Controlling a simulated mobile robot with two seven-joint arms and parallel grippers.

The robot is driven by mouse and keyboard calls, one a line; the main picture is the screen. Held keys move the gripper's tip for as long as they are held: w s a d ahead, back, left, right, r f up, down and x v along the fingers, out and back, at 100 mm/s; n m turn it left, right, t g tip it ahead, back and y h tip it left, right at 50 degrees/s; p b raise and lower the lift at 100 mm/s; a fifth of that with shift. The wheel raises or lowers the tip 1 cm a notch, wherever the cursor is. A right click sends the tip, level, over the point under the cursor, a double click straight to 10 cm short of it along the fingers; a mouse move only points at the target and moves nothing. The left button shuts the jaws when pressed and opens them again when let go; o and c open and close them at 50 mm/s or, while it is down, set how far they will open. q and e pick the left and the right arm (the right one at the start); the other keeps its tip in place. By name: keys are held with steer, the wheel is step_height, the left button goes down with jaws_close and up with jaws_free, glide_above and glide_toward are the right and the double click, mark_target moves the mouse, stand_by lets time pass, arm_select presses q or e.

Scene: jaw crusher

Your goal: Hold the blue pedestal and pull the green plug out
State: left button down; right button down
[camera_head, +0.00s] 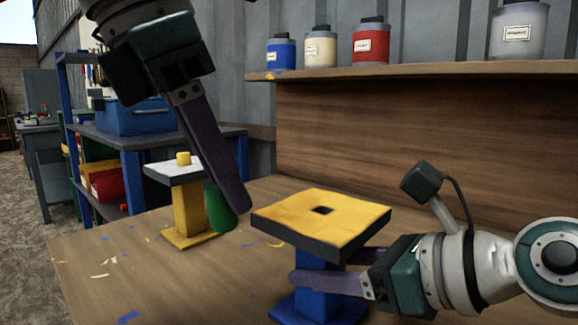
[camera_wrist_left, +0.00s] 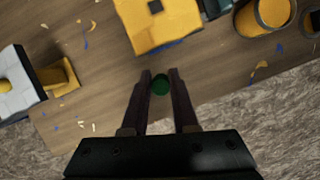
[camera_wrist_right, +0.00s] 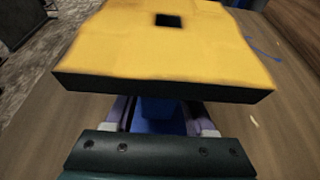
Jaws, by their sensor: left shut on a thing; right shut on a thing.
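The blue pedestal (camera_head: 318,292) stands upright on the table. It has a yellow top (camera_head: 335,218) with an empty square hole in it. My right gripper (camera_head: 322,268) is shut around its blue post, below the top; the right wrist view shows the fingers (camera_wrist_right: 160,112) on both sides of the post, partly hidden by the top. The green plug (camera_head: 220,208) is out of the hole, left of the pedestal top. My left gripper (camera_head: 232,200) is shut on it, pointing down; the plug also shows between the fingertips in the left wrist view (camera_wrist_left: 160,85).
A yellow pedestal (camera_head: 188,212) with a white top and a yellow plug (camera_head: 183,158) stands behind at the left. A shelf (camera_head: 400,72) with several jars is at the back. Paint chips lie on the table (camera_head: 160,285). The left front of the table is otherwise clear.

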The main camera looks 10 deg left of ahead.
arm_select(q)
steer(key=s+a, duration=0.4)
steer(key=a, duration=0.2)
steer(key=shift+s, duration=0.3)
arm_select(e)
steer(key=shift+c, duration=0.8)
jaws_free()
